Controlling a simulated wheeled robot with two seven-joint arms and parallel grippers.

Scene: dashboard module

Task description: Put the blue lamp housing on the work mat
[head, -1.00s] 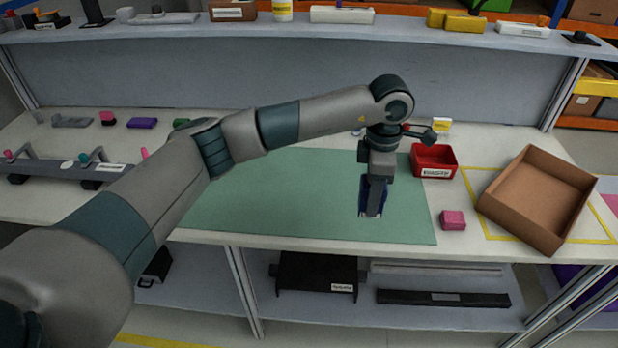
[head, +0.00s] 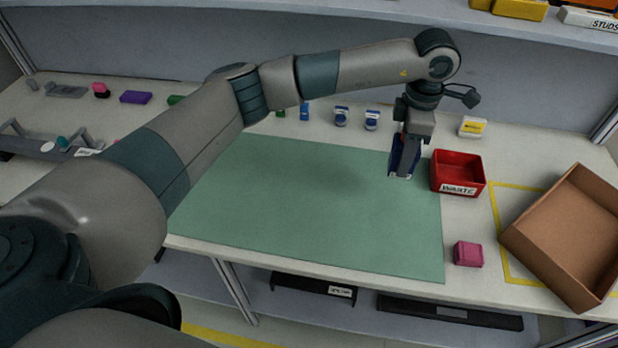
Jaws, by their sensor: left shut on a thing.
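My left gripper (head: 402,173) is shut on a dark blue part (head: 395,157), which I take to be the blue lamp housing. Only narrow blue edges of it show beside the grey fingers; the rest is hidden. The gripper points down and appears in front of the back right corner of the green work mat (head: 320,215). I cannot tell how far the part is above the surface. The mat is bare apart from a soft shadow. My right gripper is not in view.
A red waste bin (head: 458,174) stands close to the right of my gripper. A pink block (head: 468,254) and an open cardboard box (head: 565,238) are further right. Small blue-and-white items (head: 341,117) stand behind the mat. A shelf (head: 380,8) runs above the back.

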